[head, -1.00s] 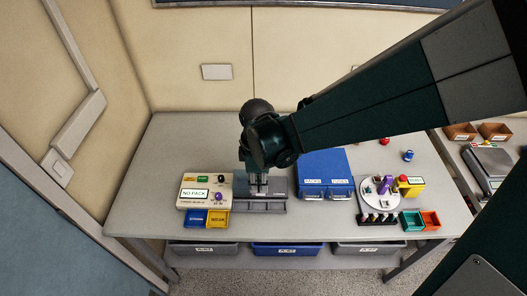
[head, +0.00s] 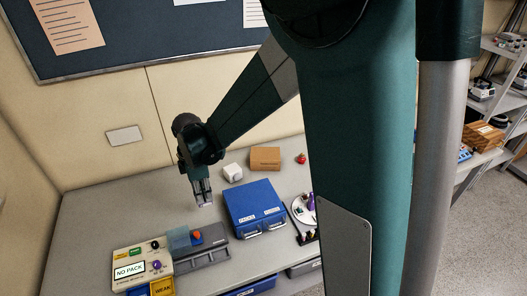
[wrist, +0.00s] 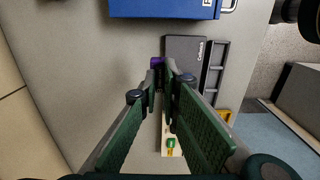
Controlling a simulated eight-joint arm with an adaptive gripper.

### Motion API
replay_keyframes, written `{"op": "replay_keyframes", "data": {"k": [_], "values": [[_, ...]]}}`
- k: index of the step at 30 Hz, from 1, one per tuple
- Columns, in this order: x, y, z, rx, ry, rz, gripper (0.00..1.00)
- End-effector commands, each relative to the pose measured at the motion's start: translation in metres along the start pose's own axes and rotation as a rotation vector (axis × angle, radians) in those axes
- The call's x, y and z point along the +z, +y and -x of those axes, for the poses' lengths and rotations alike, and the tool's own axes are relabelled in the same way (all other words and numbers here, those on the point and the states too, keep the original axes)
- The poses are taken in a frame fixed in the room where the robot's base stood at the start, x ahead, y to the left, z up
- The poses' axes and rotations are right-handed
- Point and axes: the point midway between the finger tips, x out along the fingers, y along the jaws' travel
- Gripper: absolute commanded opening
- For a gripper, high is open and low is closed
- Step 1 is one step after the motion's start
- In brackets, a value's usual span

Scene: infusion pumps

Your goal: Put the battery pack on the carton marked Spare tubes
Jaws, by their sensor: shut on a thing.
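My gripper (head: 203,195) hangs above the left part of the table, left of the white cube and behind the grey dock. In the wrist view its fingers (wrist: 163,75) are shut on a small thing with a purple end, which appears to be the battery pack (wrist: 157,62). The fingers hide most of it. A brown carton (head: 265,158) stands at the back of the table, to the right of my gripper. No marking on it is readable, so I cannot tell if it is the Spare tubes one.
A white cube (head: 232,173) stands left of the carton. The grey dock (head: 207,252) and a "NO PACK" pump (head: 139,262) are at front left. My arm hides the table's right side.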

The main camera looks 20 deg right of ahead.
Motion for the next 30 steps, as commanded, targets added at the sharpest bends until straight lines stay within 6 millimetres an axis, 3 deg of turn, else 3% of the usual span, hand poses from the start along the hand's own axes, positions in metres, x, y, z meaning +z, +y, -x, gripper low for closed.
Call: {"op": "replay_keyframes", "data": {"k": [6,17,30], "values": [[0.042,0.058,0.012,-0.001,0.0,-0.005,0.0],[0.125,0.14,0.024,-0.001,0.0,-0.005,0.0],[0.251,0.22,0.033,-0.002,0.0,-0.004,0.0]]}}
